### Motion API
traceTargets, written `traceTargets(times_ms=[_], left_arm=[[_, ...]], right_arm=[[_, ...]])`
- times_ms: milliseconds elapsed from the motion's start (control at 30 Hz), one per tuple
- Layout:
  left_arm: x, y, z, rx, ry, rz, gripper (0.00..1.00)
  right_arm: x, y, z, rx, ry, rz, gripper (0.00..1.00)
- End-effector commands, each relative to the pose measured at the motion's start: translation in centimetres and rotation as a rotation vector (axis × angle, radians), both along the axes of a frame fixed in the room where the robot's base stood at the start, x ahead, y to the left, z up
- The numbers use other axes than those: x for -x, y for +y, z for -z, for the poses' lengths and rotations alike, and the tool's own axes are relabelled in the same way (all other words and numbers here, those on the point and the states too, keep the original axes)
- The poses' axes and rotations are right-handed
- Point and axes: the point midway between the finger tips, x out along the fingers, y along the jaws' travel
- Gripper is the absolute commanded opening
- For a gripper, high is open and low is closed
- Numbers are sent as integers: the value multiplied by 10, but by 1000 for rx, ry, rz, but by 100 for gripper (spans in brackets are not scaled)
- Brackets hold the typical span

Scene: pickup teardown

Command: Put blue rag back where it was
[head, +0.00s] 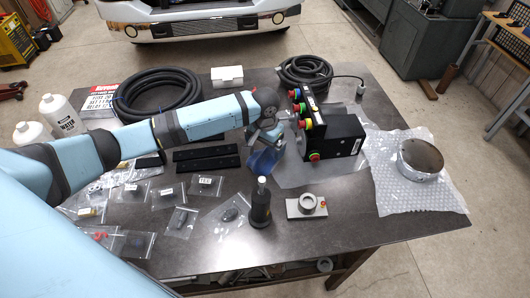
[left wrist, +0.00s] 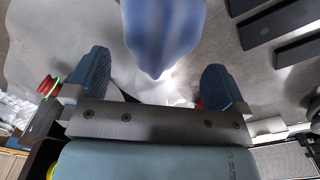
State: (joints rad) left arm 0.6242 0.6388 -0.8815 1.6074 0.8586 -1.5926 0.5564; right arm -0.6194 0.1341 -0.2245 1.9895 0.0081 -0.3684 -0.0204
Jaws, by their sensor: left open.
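The blue rag (head: 263,163) is a small bunched blue cloth near the middle of the dark table, beside clear plastic sheeting. My left gripper (head: 266,136) is above and just behind it in the head view, with its arm reaching in from the left. In the left wrist view the rag (left wrist: 163,35) hangs or points between the two spread fingers (left wrist: 156,65), with a visible gap on each side. The gripper is open and not closed on the rag. Whether the rag touches the table is hard to tell. My right gripper is out of view.
A black control box (head: 333,136) with coloured buttons stands just right of the gripper. A black bottle-like tool (head: 260,207) and a grey block (head: 306,207) stand in front. Black bars (head: 207,157) and several bagged parts lie left. The front right tabletop is clear.

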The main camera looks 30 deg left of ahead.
Motion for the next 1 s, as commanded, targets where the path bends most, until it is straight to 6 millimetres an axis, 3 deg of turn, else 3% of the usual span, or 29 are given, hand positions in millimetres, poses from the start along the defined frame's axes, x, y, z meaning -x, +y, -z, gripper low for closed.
traceTargets(times_ms=[200, 400, 1000], left_arm=[[-1, 0, -47, 1, -3, 0, 100], [-1, 0, -73, 0, -2, 0, 100], [0, 0, -79, 1, 0, 0, 100]], right_arm=[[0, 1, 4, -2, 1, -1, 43], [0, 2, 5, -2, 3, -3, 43], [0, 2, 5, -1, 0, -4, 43]])
